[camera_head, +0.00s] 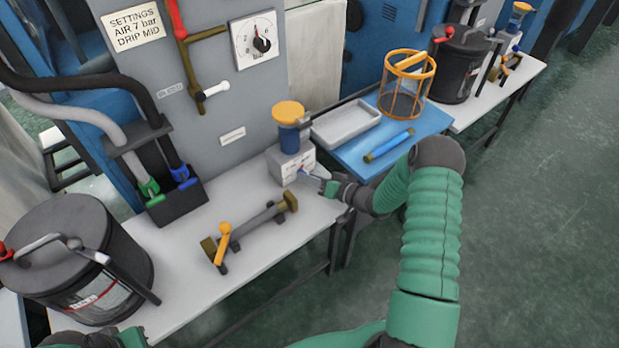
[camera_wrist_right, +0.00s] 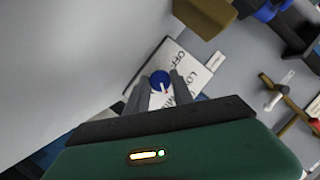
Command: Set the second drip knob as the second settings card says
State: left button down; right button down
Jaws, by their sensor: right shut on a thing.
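The settings card (camera_head: 133,25) on the grey panel reads AIR 7 bar, DRIP MID. The drip unit is a pale box (camera_head: 280,165) with a blue body and orange cap (camera_head: 288,110) on the white bench. In the right wrist view its blue drip knob (camera_wrist_right: 160,79) sits on a white plate (camera_wrist_right: 192,73) lettered OFF, LO and a partly hidden MI. The knob's white mark points down and slightly right, roughly toward MI. My right gripper (camera_head: 314,177) is shut on the knob, its fingers (camera_wrist_right: 160,88) on either side. Only part of my left gripper (camera_head: 78,340) shows; its fingertips are hidden.
A lidded black pot (camera_head: 75,255) stands at the left. A brass-ended bar with an orange lever (camera_head: 250,228) lies in front of the drip unit. A grey tray (camera_head: 345,122), blue rod (camera_head: 388,145) and orange basket (camera_head: 407,85) are to the right. A gauge (camera_head: 256,40) shows above.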

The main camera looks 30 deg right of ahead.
jog(key=c, duration=1.3)
grip_release()
jog(key=shift+s+f, duration=0.1)
jog(key=shift+f, duration=0.1)
jog(key=shift+o, duration=1)
jog(key=shift+d, duration=0.1)
jog(key=shift+r, duration=0.1)
jog(key=p+v, duration=0.2)
jog(key=v, duration=1.4)
jog(key=shift+s+d, duration=0.25)
jog(key=shift+s, duration=0.05)
